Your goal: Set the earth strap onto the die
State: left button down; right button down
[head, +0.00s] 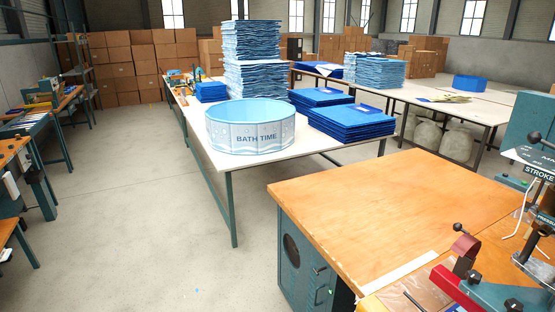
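A press machine (540,215) with a "STROKE" label stands at the right edge, cut off by the frame. At its foot are a red bar (455,288), a dark red rounded piece (466,246) and several black ball knobs. A white cable hangs beside the machine. I cannot pick out the earth strap or the die with certainty; the lower right corner is crowded and cut off. Neither of my grippers is in view.
The wooden worktop (390,205) in front of the machine is largely bare. Behind it, a long white table (215,155) holds a round "BATH TIME" pool (250,130) and blue folded stacks (350,122). Open concrete floor (130,220) lies to the left.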

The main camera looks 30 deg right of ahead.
aim_at(467, 245)
jog(key=i, duration=2.65)
jog(key=z, duration=3.7)
